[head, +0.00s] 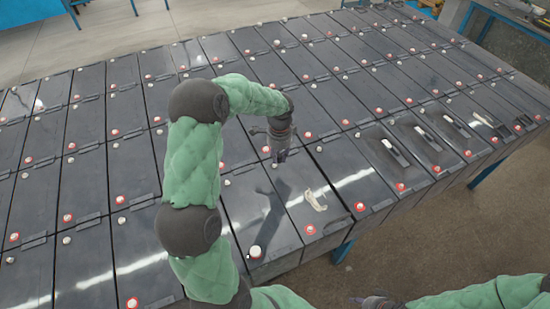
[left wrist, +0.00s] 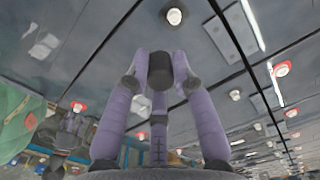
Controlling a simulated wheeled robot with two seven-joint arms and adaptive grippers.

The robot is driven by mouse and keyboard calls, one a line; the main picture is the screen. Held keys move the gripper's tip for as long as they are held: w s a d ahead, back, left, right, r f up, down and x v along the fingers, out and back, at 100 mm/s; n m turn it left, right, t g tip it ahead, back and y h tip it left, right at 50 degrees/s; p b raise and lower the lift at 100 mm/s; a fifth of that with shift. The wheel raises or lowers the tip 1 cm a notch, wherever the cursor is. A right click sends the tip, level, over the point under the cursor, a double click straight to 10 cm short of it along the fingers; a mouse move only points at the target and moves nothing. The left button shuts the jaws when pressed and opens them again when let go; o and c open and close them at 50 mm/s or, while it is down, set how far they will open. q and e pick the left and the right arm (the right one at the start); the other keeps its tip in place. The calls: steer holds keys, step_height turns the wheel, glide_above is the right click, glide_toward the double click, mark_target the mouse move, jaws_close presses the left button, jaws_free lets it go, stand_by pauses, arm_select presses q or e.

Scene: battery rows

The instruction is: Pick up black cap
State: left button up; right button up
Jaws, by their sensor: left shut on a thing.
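My left gripper (head: 280,154) hangs above the front part of the battery rows. In the left wrist view its purple fingers (left wrist: 160,78) are shut on the black cap (left wrist: 160,70), a short dark cylinder at the fingertips. The cap is held clear of the battery tops. In the head view the cap is too small and dark to tell from the fingers. My right gripper (head: 378,301) is at the bottom edge, partly cut off, and its jaws cannot be made out.
Rows of dark batteries (head: 135,250) with red and white terminals fill the table. A white cap (head: 255,252) sits on a front battery. A crumpled pale scrap (head: 316,200) lies to its right. Black-and-white tools (head: 395,152) lie on batteries at the right. Floor (head: 440,235) is open beyond the front edge.

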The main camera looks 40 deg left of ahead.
arm_select(q)
steer(key=s+d+r, duration=0.3)
steer(key=d+r, duration=0.3)
steer(key=d, duration=0.4)
steer(key=shift+s+d+r, duration=0.25)
steer(key=shift+s, duration=0.05)
jaws_close()
steer(key=shift+r+p, duration=0.5)
steer(key=shift+r, duration=0.25)
steer(key=shift+r+p, duration=1.75)
steer(key=shift+r, duration=0.6)
